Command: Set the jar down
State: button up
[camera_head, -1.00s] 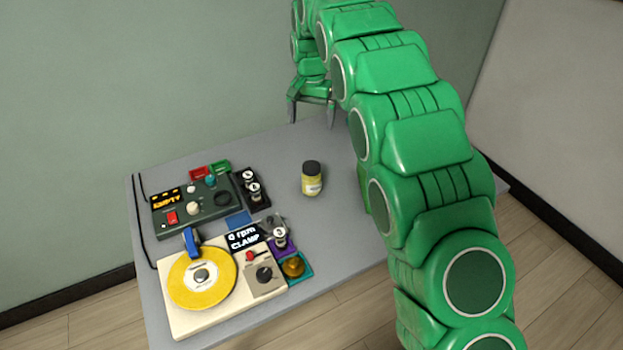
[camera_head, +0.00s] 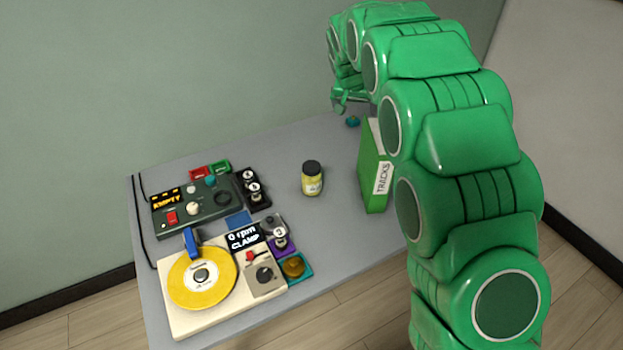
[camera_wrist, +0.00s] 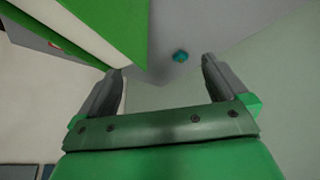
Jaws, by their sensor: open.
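The jar (camera_head: 312,180) has a dark lid and a yellowish body with a pale label. It stands upright on the grey table (camera_head: 290,230) near its middle, apart from my gripper. My gripper (camera_wrist: 163,80) is open in the wrist view, with nothing between its two grey fingers. In the head view my gripper (camera_head: 348,102) is at the back right of the table, partly hidden by my green arm, well away from the jar.
A green box labelled TRACKS (camera_head: 374,170) stands right of the jar; it is close in the wrist view (camera_wrist: 110,25). A small teal object (camera_head: 352,121) lies behind it. A turntable device (camera_head: 225,285) and control box (camera_head: 197,207) fill the left side. Table around the jar is clear.

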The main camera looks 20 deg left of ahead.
jog(key=w+d+t, duration=0.1)
jog(key=w+d+n+t, duration=0.1)
jog(key=d, duration=0.1)
jog(key=shift+w+d+r, duration=0.1)
jog(key=shift+w, duration=0.05)
jog(key=shift+w+d+r+n+t+y, duration=0.2)
jog(key=shift+d+n+t+y, duration=0.05)
jog(key=shift+n+t+y, duration=0.15)
jog(key=shift+d+n+t+y, duration=0.2)
jog(key=shift+n+t+y, duration=0.3)
jog(key=shift+n+t, duration=0.15)
jog(key=shift+s+a+n+y, duration=0.1)
jog(key=shift+s+n+y, duration=0.15)
jog(key=shift+n+y, duration=0.2)
jog(key=s+a+n+y, duration=0.3)
jog(key=s+y, duration=0.1)
jog(key=s, duration=0.1)
jog(key=n+g+y, duration=0.2)
jog(key=n+y, duration=0.1)
jog(key=y, duration=0.2)
send_over(311, 176)
jog(key=s+d, duration=0.1)
jog(key=d, duration=0.5)
jog(key=shift+t, duration=0.25)
jog(key=f, duration=1.9)
jog(key=shift+s+a+f, duration=0.15)
jog(key=shift+a+f, duration=0.1)
jog(key=shift+x, duration=3.95)
jog(key=shift+a+r, duration=0.1)
jog(key=shift+r, duration=0.05)
